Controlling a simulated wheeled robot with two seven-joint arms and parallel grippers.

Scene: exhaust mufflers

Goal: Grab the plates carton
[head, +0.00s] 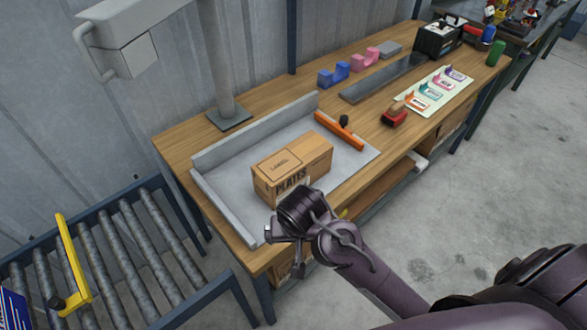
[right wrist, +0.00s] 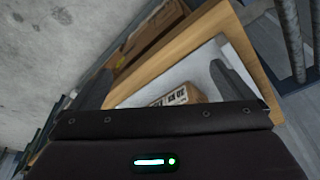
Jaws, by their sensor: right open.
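The plates carton (head: 278,170) is a brown cardboard box with a "LABEL" panel on top and "PLATES" printed on its near side. It sits upright on the grey tray (head: 225,190) at the near end of the wooden bench. My right gripper (head: 283,250) is in front of the carton, over the bench's near edge, and hides part of the carton's lower near side. In the right wrist view, its two fingers (right wrist: 165,68) are spread apart. The carton (right wrist: 178,96) shows between them, partly hidden by the gripper body. My left gripper is out of view.
The tray has raised walls at the back and left. An orange bar (head: 338,130) with a black knob lies right of the carton. A roller conveyor (head: 130,245) stands at left. A red stamp (head: 394,117) and tape dispensers (head: 334,75) are farther along the bench.

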